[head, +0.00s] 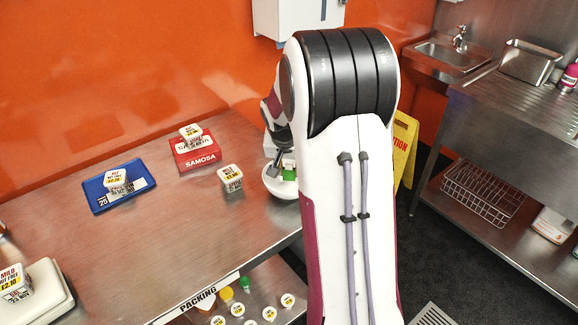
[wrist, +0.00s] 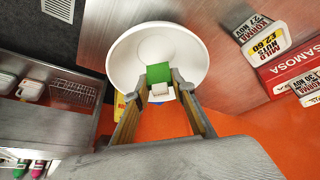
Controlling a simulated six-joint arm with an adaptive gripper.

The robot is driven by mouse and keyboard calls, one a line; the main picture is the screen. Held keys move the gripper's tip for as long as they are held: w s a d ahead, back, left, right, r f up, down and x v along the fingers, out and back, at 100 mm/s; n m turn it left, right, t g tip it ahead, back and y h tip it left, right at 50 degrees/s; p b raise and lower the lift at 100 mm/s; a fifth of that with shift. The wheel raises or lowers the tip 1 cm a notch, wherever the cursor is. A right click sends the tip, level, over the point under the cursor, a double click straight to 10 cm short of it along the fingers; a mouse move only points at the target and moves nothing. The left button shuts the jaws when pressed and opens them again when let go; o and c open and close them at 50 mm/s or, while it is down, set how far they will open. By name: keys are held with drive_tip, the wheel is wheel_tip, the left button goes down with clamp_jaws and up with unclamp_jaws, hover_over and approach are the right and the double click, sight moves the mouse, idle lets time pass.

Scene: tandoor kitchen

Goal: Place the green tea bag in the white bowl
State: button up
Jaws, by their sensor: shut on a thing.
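The green tea bag (wrist: 159,73) is between the fingertips of my gripper (wrist: 160,90) in the wrist view, with a white part below the green. My gripper is shut on it. The white bowl (wrist: 125,60) lies right behind the tea bag in that view, and the tea bag overlaps its inside. In the head view the bowl (head: 279,190) stands at the right end of the steel table, and the tea bag (head: 289,174) shows green at the bowl's opening. My arm hides part of the bowl. I cannot tell whether the tea bag touches it.
On the steel table (head: 150,245) stand a white tub (head: 231,179), a red samosa box (head: 190,158) with a tub on it, and a blue tray (head: 99,195) with a tub. A yellow caution sign (head: 404,145) stands behind my arm.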

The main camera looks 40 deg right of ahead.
sight(289, 165)
drive_tip(key=o, duration=0.8)
drive_tip(key=shift+r, duration=3.55)
